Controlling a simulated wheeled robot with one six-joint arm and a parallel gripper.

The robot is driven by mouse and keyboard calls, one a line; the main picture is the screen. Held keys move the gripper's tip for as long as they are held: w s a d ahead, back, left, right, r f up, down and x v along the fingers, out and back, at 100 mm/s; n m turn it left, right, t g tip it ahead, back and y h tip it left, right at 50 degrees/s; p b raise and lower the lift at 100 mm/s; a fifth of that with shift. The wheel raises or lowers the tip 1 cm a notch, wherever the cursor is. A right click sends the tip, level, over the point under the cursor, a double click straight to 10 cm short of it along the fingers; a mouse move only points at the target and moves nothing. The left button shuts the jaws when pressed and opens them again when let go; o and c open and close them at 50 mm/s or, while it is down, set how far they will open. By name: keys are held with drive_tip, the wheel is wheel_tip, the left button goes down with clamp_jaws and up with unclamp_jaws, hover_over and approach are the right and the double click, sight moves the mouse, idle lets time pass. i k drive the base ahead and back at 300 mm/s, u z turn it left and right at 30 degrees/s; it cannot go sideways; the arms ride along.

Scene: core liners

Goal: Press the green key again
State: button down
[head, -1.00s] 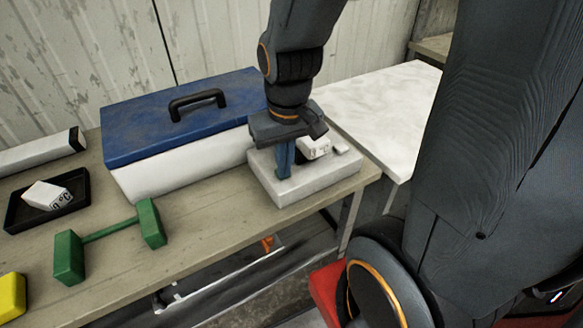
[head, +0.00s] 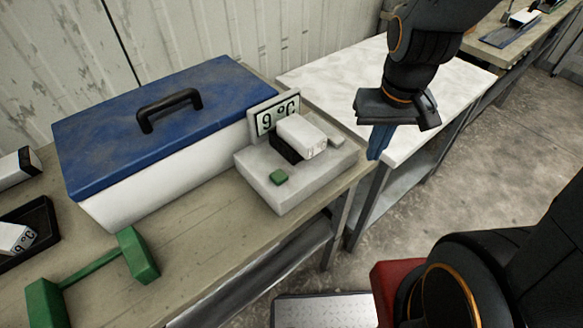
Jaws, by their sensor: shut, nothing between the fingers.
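The green key (head: 279,177) is a small green block on the front left of a pale grey device (head: 312,185) near the right end of the wooden bench. The device also carries a white block on a dark holder (head: 301,137), a small pale key (head: 336,141) and, behind, a display (head: 275,116) reading "9 °C". My gripper (head: 376,155) points down, shut and empty. It is to the right of the device in the picture, apart from the green key, which is uncovered.
A blue-lidded white box (head: 160,140) with a black handle stands left of the device. A green dumbbell-shaped piece (head: 95,270) and a black tray (head: 28,235) with a white block lie further left. A white-topped table (head: 335,75) adjoins at right.

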sight(279, 177)
drive_tip(key=k, duration=0.75)
drive_tip(key=u, duration=1.7)
